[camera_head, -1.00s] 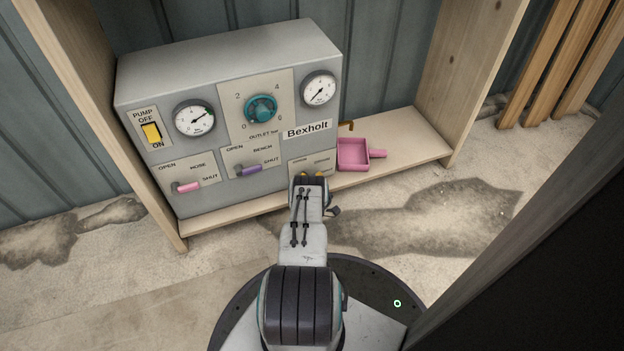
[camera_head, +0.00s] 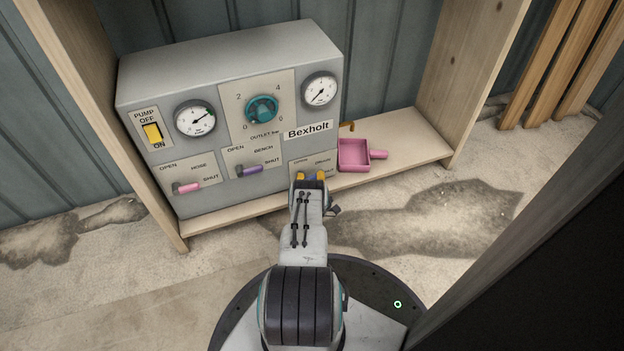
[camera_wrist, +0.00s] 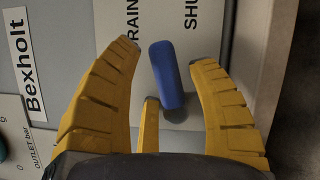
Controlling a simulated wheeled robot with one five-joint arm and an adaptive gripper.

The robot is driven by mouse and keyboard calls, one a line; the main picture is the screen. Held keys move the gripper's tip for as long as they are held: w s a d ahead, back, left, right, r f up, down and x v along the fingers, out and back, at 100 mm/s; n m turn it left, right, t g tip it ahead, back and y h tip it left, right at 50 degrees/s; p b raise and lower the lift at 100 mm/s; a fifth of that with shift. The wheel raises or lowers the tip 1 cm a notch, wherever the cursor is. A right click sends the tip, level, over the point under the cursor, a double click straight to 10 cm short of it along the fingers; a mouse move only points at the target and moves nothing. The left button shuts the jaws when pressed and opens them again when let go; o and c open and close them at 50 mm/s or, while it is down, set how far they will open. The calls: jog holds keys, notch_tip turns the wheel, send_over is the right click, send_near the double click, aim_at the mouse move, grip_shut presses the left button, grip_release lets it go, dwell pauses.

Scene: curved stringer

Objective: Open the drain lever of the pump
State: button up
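The pump (camera_head: 230,115) is a grey box with gauges, a dial and levers, standing on a wooden shelf. The blue drain lever (camera_wrist: 167,77) shows in the wrist view between my yellow fingers, beside the words "DRAIN" and "SHUT". In the head view only a sliver of blue shows behind my gripper (camera_head: 312,177). In the wrist view my gripper (camera_wrist: 165,95) is open, with fingers on both sides of the lever and gaps between them and it. I cannot tell how far the fingertips are from the panel.
A pink tray (camera_head: 352,167) with a handle sits on the shelf (camera_head: 410,135), right of the pump. A pink hose lever (camera_head: 188,188) and a purple bench lever (camera_head: 250,171) are left of my gripper. A dark post (camera_head: 540,210) stands at the right.

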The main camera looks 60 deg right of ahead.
jog(key=shift+o, duration=0.5)
jog(key=shift+r, duration=0.1)
jog(key=shift+r, duration=4.9)
